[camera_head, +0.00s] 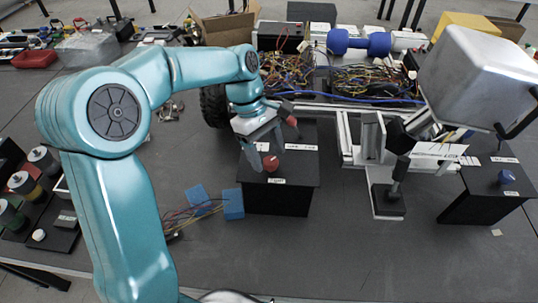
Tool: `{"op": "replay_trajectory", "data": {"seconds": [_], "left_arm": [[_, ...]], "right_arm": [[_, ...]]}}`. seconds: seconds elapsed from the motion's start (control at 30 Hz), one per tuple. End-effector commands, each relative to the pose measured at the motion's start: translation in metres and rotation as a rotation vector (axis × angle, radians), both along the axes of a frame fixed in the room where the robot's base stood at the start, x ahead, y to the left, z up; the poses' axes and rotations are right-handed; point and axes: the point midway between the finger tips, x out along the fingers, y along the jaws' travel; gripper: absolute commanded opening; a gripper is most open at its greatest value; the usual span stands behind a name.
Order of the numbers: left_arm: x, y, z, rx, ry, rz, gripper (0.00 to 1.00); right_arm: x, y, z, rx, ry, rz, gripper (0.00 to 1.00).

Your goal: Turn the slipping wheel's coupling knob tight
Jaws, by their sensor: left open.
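A red knob (270,163) stands on top of a black box (292,178) with small white labels, near the middle of the head view. My left gripper (267,152) reaches in from the left and hangs over this box with its fingers pointing down. Its fingers are open and close to the red knob; I cannot tell whether they touch it. A blue knob (506,177) sits on a second black box (485,194) at the right. A dark wheel (213,106) of the chassis is partly hidden behind my left arm. My right gripper is not in view.
A large whitish box-shaped body (478,75) rises at the right. Blue blocks (233,204) with loose wires lie left of the box. The front table is mostly clear.

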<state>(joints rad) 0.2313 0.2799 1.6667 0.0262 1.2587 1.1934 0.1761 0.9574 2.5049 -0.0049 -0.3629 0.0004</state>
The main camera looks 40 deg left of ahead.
Motion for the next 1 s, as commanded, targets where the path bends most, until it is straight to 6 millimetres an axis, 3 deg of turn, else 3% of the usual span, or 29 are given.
{"op": "replay_trajectory", "data": {"seconds": [0.13,0.43,0.6,1.0], "left_arm": [[0.0007,-0.0048,-0.0113,0.000,0.001,0.000,0.65],[0.0018,-0.0053,-0.0131,0.000,-0.001,0.000,0.65],[0.0017,-0.0051,-0.0130,0.000,0.000,0.000,0.10],[0.0022,-0.0053,-0.0113,0.000,0.002,-0.059,0.09]], "right_arm": [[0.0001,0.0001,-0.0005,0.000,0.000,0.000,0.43],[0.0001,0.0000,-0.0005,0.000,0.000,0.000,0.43],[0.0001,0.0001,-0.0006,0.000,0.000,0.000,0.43],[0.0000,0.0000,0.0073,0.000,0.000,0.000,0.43]]}}
